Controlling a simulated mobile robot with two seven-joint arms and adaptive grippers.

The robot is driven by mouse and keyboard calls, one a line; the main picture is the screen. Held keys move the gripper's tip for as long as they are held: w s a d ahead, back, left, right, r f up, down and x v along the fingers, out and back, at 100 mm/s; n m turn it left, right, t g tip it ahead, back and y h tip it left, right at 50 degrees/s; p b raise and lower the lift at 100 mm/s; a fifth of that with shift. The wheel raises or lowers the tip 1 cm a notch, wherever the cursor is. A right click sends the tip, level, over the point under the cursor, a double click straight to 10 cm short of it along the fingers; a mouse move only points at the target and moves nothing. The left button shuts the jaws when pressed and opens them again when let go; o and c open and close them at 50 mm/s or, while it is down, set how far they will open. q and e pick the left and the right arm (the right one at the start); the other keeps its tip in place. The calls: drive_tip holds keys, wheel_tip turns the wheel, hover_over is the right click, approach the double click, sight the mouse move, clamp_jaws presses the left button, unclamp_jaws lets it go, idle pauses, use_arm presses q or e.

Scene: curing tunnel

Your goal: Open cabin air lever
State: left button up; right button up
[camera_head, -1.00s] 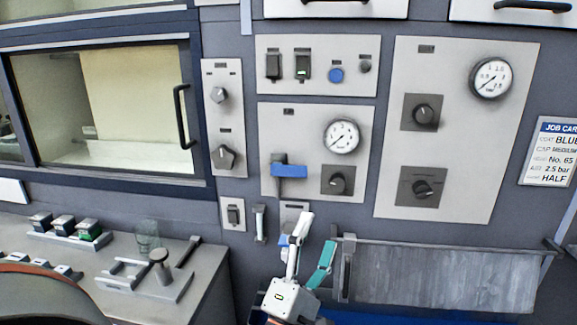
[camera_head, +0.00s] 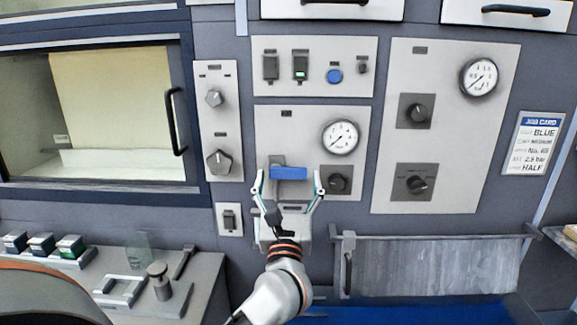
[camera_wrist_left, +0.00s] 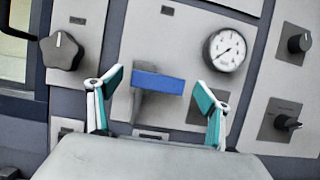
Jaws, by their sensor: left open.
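The blue lever (camera_head: 289,173) lies horizontally on the middle panel, left of and below a round gauge (camera_head: 340,137). In the left wrist view the blue lever (camera_wrist_left: 158,81) runs from a grey mount at its left toward the right. My left gripper (camera_head: 289,190) is open, with one finger on each side of the lever in the picture. In the left wrist view the fingers of my left gripper (camera_wrist_left: 158,100) stand apart, left and right of the lever, and no contact shows. My right gripper is not in view.
A job card (camera_head: 533,144) hangs at the right. A grey curtain-like panel (camera_head: 435,265) is low on the right. A counter (camera_head: 205,275) with a glass and a weight stands at the lower left.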

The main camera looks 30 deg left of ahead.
sight(288, 170)
use_arm(q)
drive_tip(key=shift+p+x, duration=0.3)
drive_tip(key=shift+x, duration=1.55)
drive_tip(key=c, duration=1.6)
